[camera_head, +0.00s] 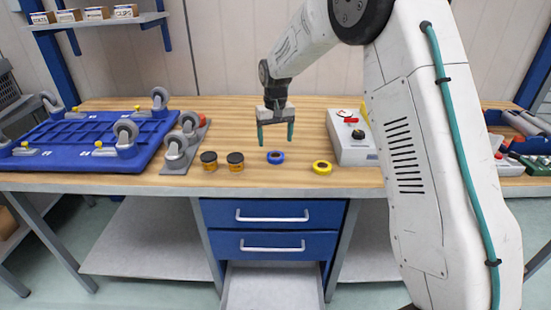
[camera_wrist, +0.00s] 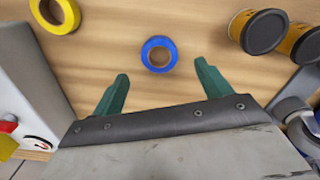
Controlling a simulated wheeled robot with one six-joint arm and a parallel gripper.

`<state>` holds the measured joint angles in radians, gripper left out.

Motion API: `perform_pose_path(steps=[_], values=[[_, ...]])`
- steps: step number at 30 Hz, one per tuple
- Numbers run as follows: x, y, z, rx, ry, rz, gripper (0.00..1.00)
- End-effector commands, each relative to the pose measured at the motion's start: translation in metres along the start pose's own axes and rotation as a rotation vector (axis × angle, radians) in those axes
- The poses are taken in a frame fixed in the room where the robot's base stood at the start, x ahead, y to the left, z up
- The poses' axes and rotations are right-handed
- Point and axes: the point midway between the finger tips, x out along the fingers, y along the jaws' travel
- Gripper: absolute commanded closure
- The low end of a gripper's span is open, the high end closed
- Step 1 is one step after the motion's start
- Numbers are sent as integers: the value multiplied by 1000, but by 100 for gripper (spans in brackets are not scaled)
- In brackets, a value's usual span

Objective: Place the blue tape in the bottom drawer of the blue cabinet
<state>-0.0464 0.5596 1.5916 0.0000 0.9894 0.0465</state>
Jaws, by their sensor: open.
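The blue tape (camera_head: 276,157) is a small ring lying flat on the wooden bench top. It also shows in the wrist view (camera_wrist: 159,54), just beyond my fingertips and roughly between their lines. My gripper (camera_head: 276,143) points down above the bench with its green fingers apart and nothing between them; the fingers also show in the wrist view (camera_wrist: 160,82). The blue cabinet (camera_head: 205,214) is under the bench, with two closed blue drawer fronts. Below them, the bottom drawer (camera_head: 270,288) appears pulled out, with its grey inside bare where visible.
A yellow tape (camera_head: 322,168) lies right of the blue one. Two dark-lidded jars (camera_head: 235,162) stand to the left. A control box (camera_head: 352,140) is at the right, and a blue dolly with casters (camera_head: 85,140) lies at the left. My arm hides part of the right side.

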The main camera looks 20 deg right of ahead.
Motion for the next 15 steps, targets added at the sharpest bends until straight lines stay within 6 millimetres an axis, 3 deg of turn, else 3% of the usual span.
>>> perform_pose_path(steps=[15], values=[[61, 1, -3, 0, -3, 0, 23]])
